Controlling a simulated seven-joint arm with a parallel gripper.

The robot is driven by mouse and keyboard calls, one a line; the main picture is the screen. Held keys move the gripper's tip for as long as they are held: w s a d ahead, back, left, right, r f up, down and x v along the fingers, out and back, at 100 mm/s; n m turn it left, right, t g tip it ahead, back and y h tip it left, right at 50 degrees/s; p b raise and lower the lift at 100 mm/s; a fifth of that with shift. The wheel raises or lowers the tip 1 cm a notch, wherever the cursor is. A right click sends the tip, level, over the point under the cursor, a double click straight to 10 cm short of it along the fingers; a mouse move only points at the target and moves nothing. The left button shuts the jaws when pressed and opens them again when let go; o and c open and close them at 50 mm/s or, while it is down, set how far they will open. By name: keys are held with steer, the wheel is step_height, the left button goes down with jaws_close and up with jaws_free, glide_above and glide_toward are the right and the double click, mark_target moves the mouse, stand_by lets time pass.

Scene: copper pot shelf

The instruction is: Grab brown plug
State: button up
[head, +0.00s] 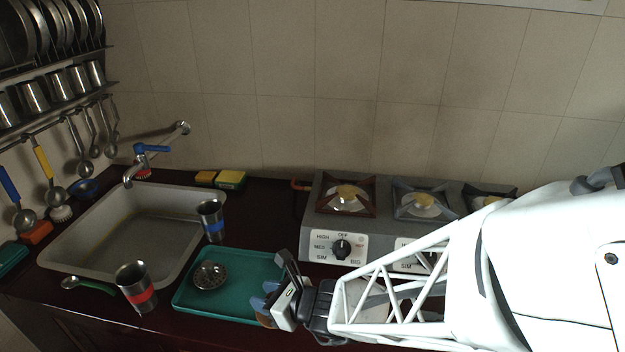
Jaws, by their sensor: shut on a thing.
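My gripper (268,302) is low over the right end of the green tray, near its front edge. It is shut on a small brown thing (264,319), which appears to be the brown plug. Only a little of the brown thing shows beside the fingers, and the rest is hidden by my gripper. I cannot tell whether it touches the tray or the counter.
The green tray (240,262) holds a round metal strainer (210,275). Steel cups with a blue band (211,219) and a red band (136,287) stand to the left, by the sink (75,262). The gas stove (312,228) is behind my arm. Sponges (231,178) lie at the back.

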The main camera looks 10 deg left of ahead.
steer(key=shift+s+d, duration=0.65)
steer(key=shift+s, duration=0.05)
steer(key=shift+w+a+r, duration=0.1)
